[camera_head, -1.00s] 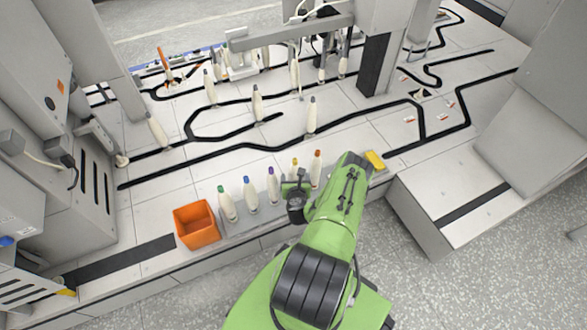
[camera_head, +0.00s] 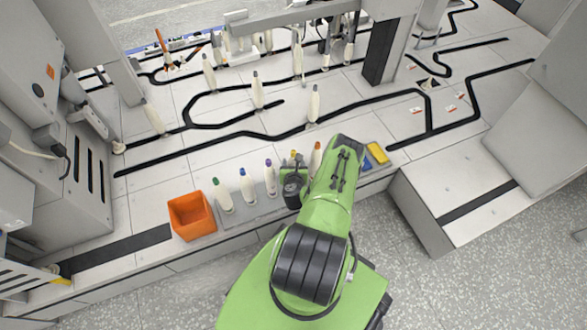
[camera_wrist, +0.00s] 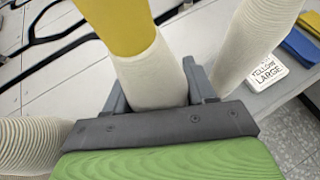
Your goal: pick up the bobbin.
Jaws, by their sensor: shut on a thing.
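The bobbin with the yellow top (camera_head: 294,154) stands in the row near the table's front edge, mostly hidden by my gripper (camera_head: 292,172) in the head view. In the wrist view its yellow top (camera_wrist: 118,22) and cream thread body (camera_wrist: 152,75) are between the two grey fingers of my gripper (camera_wrist: 155,92). The gripper is shut on the thread body just below the yellow top. The bobbin's lower end is hidden, so I cannot tell whether it touches the tray.
Green-topped (camera_head: 222,196), blue-topped (camera_head: 247,187), purple-topped (camera_head: 270,179) and orange-topped (camera_head: 316,158) bobbins flank it on the grey tray (camera_head: 236,222). An orange bin (camera_head: 191,216) is at the left. A label card (camera_wrist: 270,68) and blue block (camera_wrist: 301,46) lie at the right.

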